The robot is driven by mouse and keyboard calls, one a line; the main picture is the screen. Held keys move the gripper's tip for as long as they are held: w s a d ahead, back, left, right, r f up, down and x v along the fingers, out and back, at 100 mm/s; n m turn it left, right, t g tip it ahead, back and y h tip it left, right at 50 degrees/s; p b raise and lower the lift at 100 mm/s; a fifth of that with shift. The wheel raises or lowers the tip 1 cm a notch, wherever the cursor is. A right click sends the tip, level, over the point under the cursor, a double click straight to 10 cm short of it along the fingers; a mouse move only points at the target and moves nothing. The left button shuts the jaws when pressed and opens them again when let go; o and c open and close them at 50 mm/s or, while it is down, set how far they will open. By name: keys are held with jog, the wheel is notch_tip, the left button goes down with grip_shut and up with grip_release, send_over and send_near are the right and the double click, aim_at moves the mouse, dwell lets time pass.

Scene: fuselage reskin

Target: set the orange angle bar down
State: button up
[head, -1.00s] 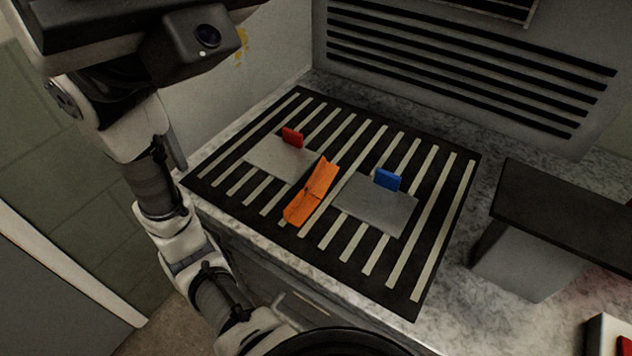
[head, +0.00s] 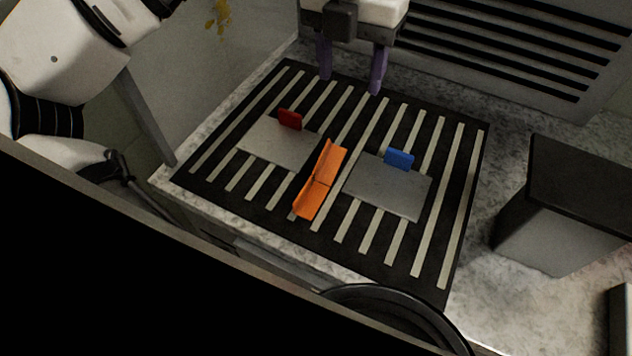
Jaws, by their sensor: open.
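The orange angle bar (head: 321,178) lies on the black-and-pale striped mat (head: 436,268), between two grey plates. The left grey plate (head: 272,143) has a red block (head: 290,119) at its far edge. The right grey plate (head: 385,188) has a blue block (head: 399,159) at its far edge. My gripper (head: 350,84) is at the top of the head view, beyond the bar and above the mat's far part. Its two purple fingers are apart, with nothing between them. The bar is clear of the fingers.
A grey box with a dark top (head: 570,205) stands on the speckled counter (head: 478,240) to the right of the mat. A slotted panel (head: 520,50) rises behind the counter. A wall is at the left.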

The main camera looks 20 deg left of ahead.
jog(key=f, duration=0.6)
jog(key=f+p, duration=0.1)
jog(key=f, duration=0.1)
jog(key=shift+s+a+f, duration=0.1)
jog(key=shift+a+f, duration=0.25)
jog(key=shift+f, duration=0.05)
jog(key=shift+s+f+p, duration=0.1)
jog(key=shift+f+p, duration=0.75)
jog(key=shift+f, duration=1.75)
jog(key=c, duration=1.1)
